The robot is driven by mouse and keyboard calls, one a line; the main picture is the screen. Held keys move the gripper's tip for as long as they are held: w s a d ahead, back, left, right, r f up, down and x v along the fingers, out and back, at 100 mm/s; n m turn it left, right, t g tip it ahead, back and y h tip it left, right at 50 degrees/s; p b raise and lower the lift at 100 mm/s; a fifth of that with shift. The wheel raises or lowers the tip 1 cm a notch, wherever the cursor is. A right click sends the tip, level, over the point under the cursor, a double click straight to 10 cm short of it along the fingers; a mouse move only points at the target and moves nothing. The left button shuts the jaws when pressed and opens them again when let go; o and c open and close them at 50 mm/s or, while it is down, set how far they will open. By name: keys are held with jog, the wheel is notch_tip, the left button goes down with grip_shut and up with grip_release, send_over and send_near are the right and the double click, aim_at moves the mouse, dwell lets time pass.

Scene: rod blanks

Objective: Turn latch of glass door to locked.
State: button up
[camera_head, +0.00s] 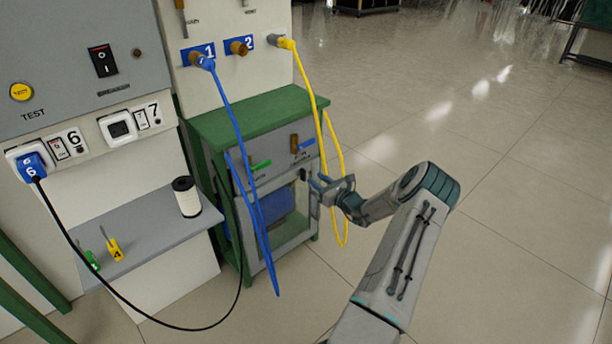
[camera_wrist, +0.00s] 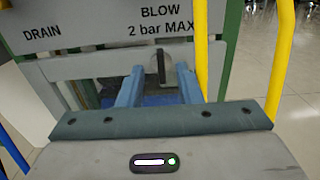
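The glass door (camera_head: 290,226) is in the lower front of the green-topped cabinet, with a grey frame and something blue behind the pane. It looks shut. In the wrist view its grey top rail (camera_wrist: 85,66) runs below the printed panel. My gripper (camera_head: 320,184) is at the door's upper right. In the wrist view my two blue fingers (camera_wrist: 159,80) are apart with a gap between them. I cannot tell whether they touch the latch.
A yellow hose (camera_head: 327,135) hangs close beside my gripper and crosses the wrist view (camera_wrist: 280,60). A blue hose (camera_head: 240,150) hangs in front of the cabinet's left side. Green and blue valve handles (camera_head: 261,165) stick out above the door. Open floor lies to the right.

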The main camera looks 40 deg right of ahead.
aim_at(305, 171)
jog(key=w, duration=0.4)
jog(key=w+b, duration=0.1)
jog(key=w, duration=0.1)
jog(key=shift+w+a, duration=0.25)
jog(key=shift+w, duration=0.05)
grip_shut()
